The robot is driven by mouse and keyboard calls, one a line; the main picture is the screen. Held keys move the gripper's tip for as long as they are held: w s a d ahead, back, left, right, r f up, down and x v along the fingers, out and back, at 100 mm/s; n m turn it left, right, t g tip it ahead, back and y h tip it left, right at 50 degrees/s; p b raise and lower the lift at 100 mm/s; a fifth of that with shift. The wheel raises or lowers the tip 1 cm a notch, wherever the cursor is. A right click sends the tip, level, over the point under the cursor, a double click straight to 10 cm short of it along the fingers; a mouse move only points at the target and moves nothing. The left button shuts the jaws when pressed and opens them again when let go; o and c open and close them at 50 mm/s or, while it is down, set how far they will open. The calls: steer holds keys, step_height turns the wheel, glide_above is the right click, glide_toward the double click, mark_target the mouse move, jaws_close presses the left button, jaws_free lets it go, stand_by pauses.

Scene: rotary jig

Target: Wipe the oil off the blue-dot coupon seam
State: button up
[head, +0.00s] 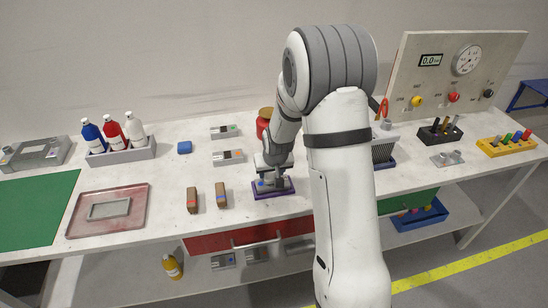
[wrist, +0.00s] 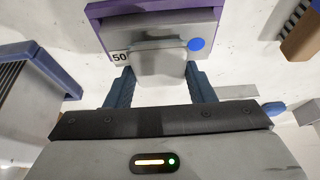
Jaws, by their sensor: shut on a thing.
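In the head view the purple holder (head: 287,190) stands near the table's front edge. My gripper (wrist: 161,82) is shut on a pale grey piece (wrist: 158,66) directly over the coupon's near part. I cannot tell whether this piece is a separate pad or whether it touches the coupon. It hides part of the coupon, and the seam and any oil are not clear. In the head view my gripper (head: 274,181) is over the holder.
Two brown blocks (head: 192,200) (head: 221,195) stand left of the holder. A red container (head: 264,122) stands behind my gripper. A grey finned fixture (head: 384,150) is close on the right.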

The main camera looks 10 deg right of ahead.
step_height(320, 180, up, 4)
steer(key=shift+w+p, duration=0.15)
steer(key=shift+p, duration=0.75)
steer(key=shift+w+r+p, duration=0.25)
steer(key=shift+r+p, duration=0.15)
steer(key=shift+r, duration=0.2)
steer(key=shift+s+r+p, duration=0.1)
steer(key=shift+r+p, duration=0.55)
steer(key=shift+r, duration=0.85)
